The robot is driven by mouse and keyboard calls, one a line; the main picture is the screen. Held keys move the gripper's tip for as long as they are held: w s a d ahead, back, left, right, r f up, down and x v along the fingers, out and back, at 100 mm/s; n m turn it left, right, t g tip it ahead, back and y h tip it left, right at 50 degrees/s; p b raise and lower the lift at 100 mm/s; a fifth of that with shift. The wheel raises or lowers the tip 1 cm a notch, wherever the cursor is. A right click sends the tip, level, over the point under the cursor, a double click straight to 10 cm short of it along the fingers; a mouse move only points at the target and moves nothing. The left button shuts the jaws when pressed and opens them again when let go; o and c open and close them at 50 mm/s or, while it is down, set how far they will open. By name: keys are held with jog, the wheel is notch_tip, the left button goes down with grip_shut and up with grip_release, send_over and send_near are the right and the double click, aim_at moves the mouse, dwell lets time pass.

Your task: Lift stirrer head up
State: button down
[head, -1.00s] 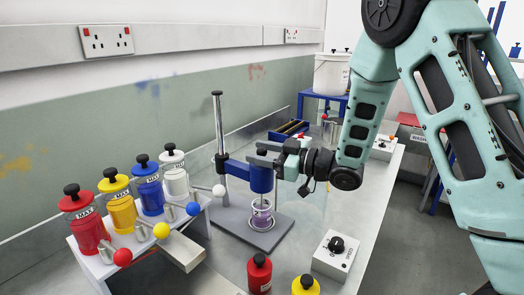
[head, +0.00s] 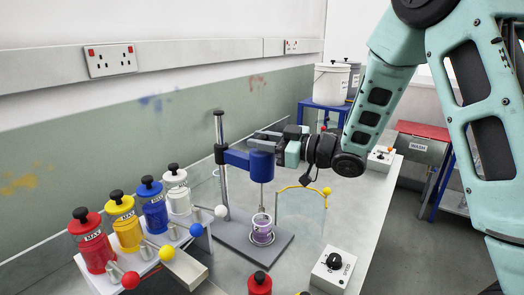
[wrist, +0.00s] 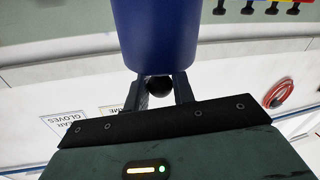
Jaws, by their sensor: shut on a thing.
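The blue stirrer head (head: 262,165) sits on a blue arm clamped to the upright metal post (head: 220,130) of a stand. Its thin shaft hangs straight down over a clear beaker (head: 262,229) with purple contents. Whether the shaft's tip is still inside the beaker is hard to tell. My gripper (head: 278,144) is at the head's upper right side. In the wrist view, the fingers close around a black round knob (wrist: 158,89) beside the blue cylinder (wrist: 170,35).
Red, yellow, blue and white bottles (head: 122,220) stand in a row at left. A control box (head: 333,268) with a black dial sits at front right. A thin yellow bent line with a ball (head: 326,191) shows right of the stand. White bucket (head: 331,83) behind.

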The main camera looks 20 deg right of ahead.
jog(key=shift+r, duration=0.45)
jog(key=c, duration=1.2)
grip_release()
jog(key=shift+c, duration=0.2)
jog(key=shift+d+f, duration=0.1)
jog(key=shift+s+d, duration=0.2)
jog(key=b+v, duration=0.4)
jog(key=v, duration=1.2)
jog(key=shift+s+d, duration=0.25)
jog(key=shift+s, duration=0.1)
